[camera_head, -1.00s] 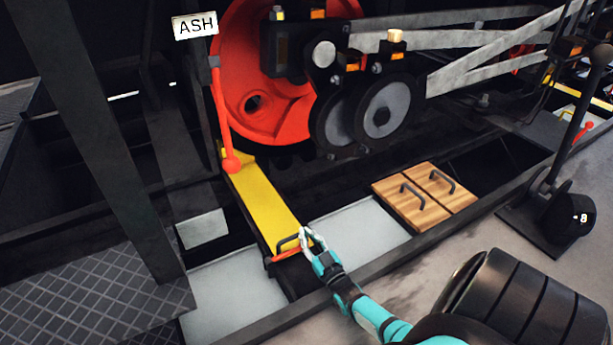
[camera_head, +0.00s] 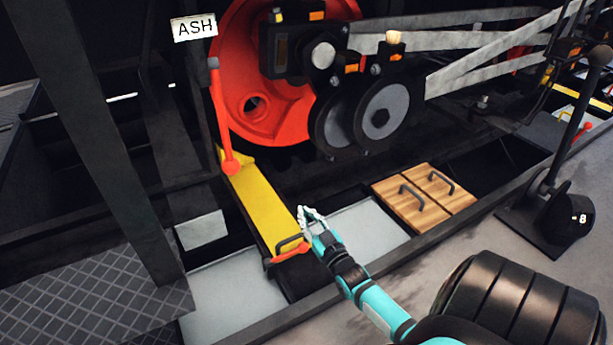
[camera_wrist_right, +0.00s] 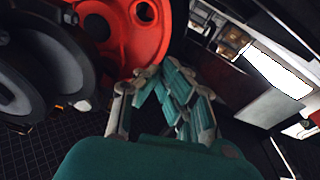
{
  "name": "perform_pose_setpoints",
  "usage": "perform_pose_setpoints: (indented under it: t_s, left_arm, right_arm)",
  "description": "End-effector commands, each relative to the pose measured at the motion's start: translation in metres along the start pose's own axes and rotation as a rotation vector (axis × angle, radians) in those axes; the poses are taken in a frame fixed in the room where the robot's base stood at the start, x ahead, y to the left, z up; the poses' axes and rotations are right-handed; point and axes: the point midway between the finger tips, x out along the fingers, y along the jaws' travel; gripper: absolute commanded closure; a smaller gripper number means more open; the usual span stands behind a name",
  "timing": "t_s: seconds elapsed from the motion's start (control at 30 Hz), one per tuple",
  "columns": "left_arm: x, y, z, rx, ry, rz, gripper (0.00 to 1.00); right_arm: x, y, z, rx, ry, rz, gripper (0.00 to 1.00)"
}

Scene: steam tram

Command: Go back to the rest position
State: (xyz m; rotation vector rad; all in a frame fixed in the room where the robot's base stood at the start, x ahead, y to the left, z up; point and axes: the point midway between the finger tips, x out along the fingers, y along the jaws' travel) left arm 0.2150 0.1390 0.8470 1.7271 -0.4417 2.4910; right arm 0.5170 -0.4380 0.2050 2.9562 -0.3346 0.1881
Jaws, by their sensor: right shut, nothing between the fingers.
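My right gripper (camera_head: 305,212) is in the head view, just right of the near end of the yellow ash slide (camera_head: 262,205). It is shut and empty, and apart from the slide's dark handle (camera_head: 292,241). In the right wrist view its teal and grey fingers (camera_wrist_right: 165,80) show in front of the red wheel (camera_wrist_right: 130,30). My right arm comes in from the bottom right. My left gripper is in neither view.
Wooden lids with handles (camera_head: 425,197) lie to the right. A black floor lever (camera_head: 565,150) stands further right. A dark rail (camera_head: 330,290) runs along the front.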

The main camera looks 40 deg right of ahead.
Motion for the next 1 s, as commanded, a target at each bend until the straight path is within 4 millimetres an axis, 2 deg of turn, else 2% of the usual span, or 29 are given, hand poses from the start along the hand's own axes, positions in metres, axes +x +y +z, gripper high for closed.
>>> perform_pose_setpoints:
  t_s: [0.17, 0.67, 0.77, 0.87, 0.97, 1.0]
  left_arm:
    - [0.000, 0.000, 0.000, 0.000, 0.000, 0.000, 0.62]
    - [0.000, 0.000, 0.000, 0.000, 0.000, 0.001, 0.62]
    - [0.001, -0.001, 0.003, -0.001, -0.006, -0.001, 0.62]
    - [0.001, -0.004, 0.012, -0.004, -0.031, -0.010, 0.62]
    - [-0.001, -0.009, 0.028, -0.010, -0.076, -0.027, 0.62]
    - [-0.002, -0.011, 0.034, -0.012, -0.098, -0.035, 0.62]
  right_arm:
    - [0.001, 0.001, -0.008, 0.000, -0.001, 0.000, 1.00]
    - [0.001, 0.001, -0.008, 0.000, -0.001, 0.000, 1.00]
    - [0.002, -0.002, -0.015, 0.002, 0.010, -0.006, 1.00]
    - [0.004, -0.016, -0.045, 0.012, 0.057, -0.030, 1.00]
    - [0.003, -0.043, -0.101, 0.036, 0.147, -0.076, 1.00]
    - [0.002, -0.056, -0.129, 0.048, 0.194, -0.098, 1.00]
